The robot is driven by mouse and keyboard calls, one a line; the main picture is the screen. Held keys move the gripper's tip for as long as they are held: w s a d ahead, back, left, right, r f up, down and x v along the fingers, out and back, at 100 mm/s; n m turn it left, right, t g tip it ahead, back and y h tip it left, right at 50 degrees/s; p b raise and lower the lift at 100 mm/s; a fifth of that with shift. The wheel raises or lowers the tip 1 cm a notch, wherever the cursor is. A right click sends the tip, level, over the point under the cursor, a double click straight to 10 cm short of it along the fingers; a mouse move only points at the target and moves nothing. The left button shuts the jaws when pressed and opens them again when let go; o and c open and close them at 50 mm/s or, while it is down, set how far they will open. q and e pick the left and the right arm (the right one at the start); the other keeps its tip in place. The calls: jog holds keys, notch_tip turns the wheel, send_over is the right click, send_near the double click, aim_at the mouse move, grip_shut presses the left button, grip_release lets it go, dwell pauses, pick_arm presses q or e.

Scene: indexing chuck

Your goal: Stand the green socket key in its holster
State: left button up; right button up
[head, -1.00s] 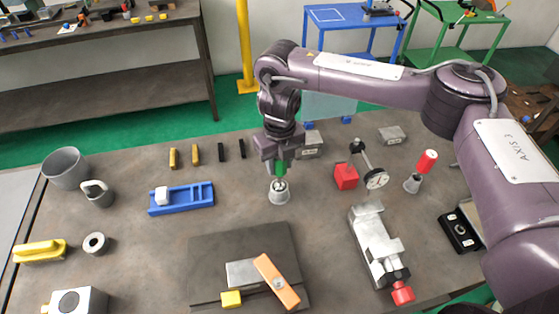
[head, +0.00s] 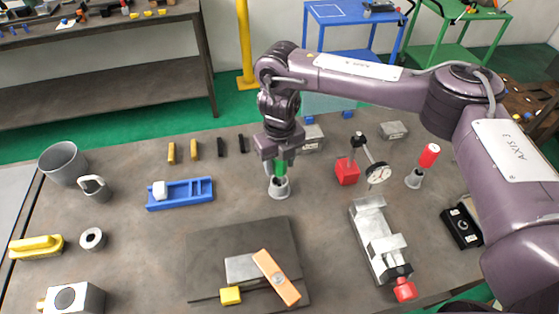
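The green socket key (head: 280,168) stands roughly upright below my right gripper, its lower end at the mouth of a grey conical holster (head: 279,189). How deep the key sits in the holster is hard to tell. My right gripper (head: 279,162) points down over the holster. Its fingers lie on both sides of the green handle and appear shut on it, hiding the upper part. My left gripper is out of view.
A red-handled tool (head: 429,155) stands in a similar holder at right. A blue tray (head: 180,195) lies left, a dark plate (head: 205,250) in front. Bare table surrounds the holster.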

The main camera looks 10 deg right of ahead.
jog(key=shift+o, duration=1.2)
jog(key=shift+r, duration=3.9)
jog(key=shift+s+f, duration=0.1)
